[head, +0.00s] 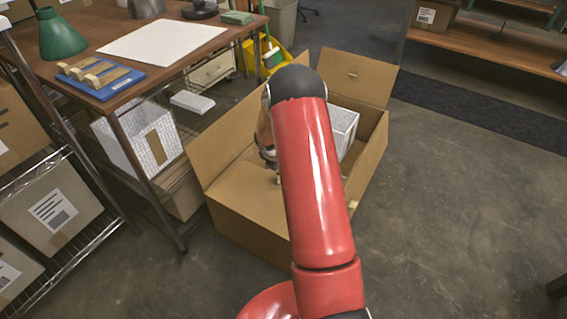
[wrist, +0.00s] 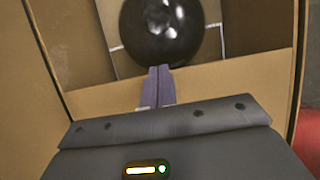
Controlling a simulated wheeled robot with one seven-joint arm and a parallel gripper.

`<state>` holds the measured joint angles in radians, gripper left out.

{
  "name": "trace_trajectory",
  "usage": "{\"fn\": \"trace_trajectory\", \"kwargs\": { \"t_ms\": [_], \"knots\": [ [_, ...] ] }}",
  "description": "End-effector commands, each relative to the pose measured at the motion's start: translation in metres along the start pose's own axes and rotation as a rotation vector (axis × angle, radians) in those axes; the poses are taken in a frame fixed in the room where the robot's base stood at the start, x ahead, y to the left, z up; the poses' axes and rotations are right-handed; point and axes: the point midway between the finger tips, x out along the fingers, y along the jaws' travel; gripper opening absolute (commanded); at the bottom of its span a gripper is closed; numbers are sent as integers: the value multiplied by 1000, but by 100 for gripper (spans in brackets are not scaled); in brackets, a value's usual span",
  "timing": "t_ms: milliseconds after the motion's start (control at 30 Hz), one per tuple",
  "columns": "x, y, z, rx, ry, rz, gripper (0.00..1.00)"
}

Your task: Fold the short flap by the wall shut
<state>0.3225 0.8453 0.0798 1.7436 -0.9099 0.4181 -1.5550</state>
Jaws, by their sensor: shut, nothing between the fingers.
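An open cardboard box (head: 245,222) stands on the floor in the head view. Its far short flap (head: 357,76) stands up and leans outward. A long flap (head: 233,138) stands up on the left side. I cannot tell which flap is the one by the wall.
A white textured item (head: 343,127) sits inside the box. A table (head: 95,30) with a green lampshade (head: 61,36) and a blue tray (head: 100,80) stands close on the left. A yellow bucket (head: 252,57) is behind the box. The floor on the right (head: 460,210) is clear.

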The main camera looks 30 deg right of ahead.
Motion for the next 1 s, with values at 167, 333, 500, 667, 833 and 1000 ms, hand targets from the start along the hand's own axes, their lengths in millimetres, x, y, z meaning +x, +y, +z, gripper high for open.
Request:
{"fn": "trace_trajectory", "kwargs": {
  "t_ms": [167,333,500,667,833,1000],
  "knots": [
    [5,3,-5,-1,-1,1,0],
    [8,4,-7,0,-1,1,0],
    [9,4,-8,1,-1,1,0],
    [9,4,-8,1,-1,1,0],
    [9,4,-8,1,-1,1,0],
    [3,6,-7,1,-1,1,0]
  ]
}}
